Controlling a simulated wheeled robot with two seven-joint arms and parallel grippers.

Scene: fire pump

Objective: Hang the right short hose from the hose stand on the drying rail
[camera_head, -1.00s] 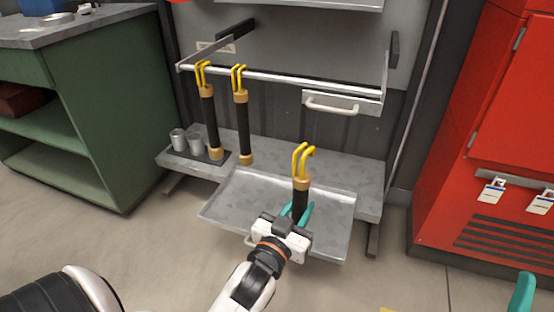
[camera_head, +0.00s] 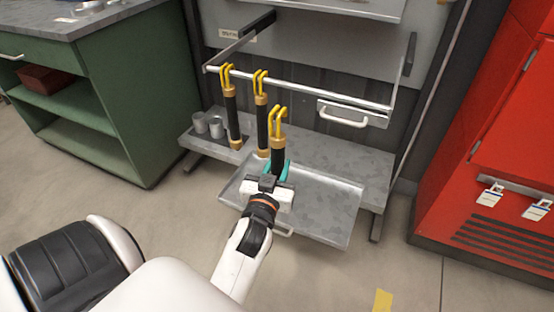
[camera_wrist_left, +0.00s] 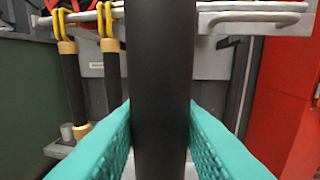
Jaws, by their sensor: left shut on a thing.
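My left gripper (camera_head: 279,171) is shut on a short black hose (camera_head: 278,157) with a brass collar and yellow hooks on top. I hold it upright above the metal tray, in front of the drying rail (camera_head: 320,92). Its hooks look lower than the bar and apart from it. In the left wrist view the black hose (camera_wrist_left: 160,90) stands between the teal fingers, its top out of frame. Two similar hoses hang from the rail by yellow hooks, the left one (camera_head: 232,115) and the middle one (camera_head: 262,125). My right gripper does not show now.
A metal tray (camera_head: 320,210) juts out below the rail, in front of a grey shelf (camera_head: 360,165). Two metal cups (camera_head: 208,125) stand at the shelf's left. A green cabinet (camera_head: 130,125) is at left, a red cabinet (camera_head: 500,150) at right. The rail's right part is free.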

